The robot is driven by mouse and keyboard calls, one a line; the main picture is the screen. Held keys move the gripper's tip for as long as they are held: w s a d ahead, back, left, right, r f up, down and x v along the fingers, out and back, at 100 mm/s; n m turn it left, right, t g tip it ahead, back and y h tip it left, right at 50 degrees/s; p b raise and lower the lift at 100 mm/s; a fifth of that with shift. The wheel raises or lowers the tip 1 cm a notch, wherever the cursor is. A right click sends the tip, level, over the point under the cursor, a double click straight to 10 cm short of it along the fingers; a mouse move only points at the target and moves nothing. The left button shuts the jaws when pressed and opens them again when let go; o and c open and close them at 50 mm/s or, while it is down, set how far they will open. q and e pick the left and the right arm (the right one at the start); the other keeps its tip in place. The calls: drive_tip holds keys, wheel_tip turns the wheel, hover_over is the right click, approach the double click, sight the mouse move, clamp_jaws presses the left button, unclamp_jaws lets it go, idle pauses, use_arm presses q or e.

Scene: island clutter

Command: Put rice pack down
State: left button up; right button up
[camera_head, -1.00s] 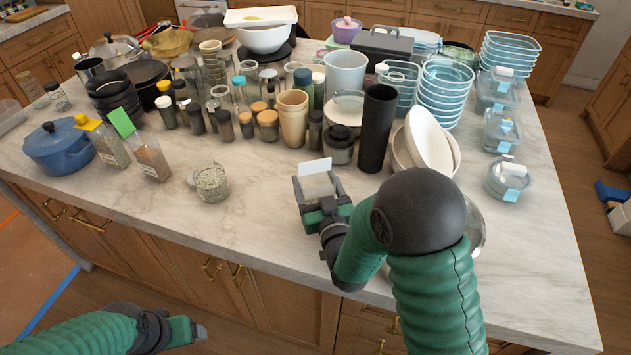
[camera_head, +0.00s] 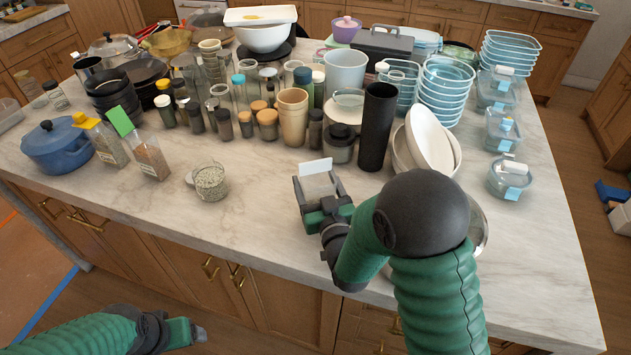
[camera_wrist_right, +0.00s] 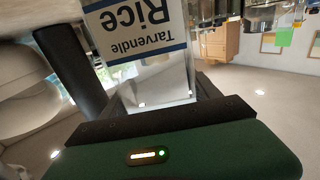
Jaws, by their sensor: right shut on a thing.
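The rice pack (camera_head: 315,167) shows as a small white piece at the tip of my right gripper (camera_head: 317,188) in the head view. In the right wrist view the pack (camera_wrist_right: 138,30) fills the top middle, its "Tarvendle Rice" label upside down. My right gripper is shut on the pack, over the front middle of the marble counter (camera_head: 262,200). I cannot tell whether the pack touches the counter. My left gripper (camera_head: 186,332) is low at the lower left, in front of the cabinets and away from the counter top; its jaw opening is unclear.
A small jar of grains (camera_head: 210,183) stands to the left, with bare counter between it and my right gripper. A tall black cylinder (camera_head: 377,128) and white bowls (camera_head: 430,140) stand behind and to the right. Jars and cups crowd the counter behind.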

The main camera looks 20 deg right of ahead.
drive_tip(key=shift+f+b, duration=0.4)
drive_tip(key=shift+b, duration=0.05)
idle(0.3)
drive_tip(key=o, duration=1.8)
drive_tip(key=shift+f, duration=0.1)
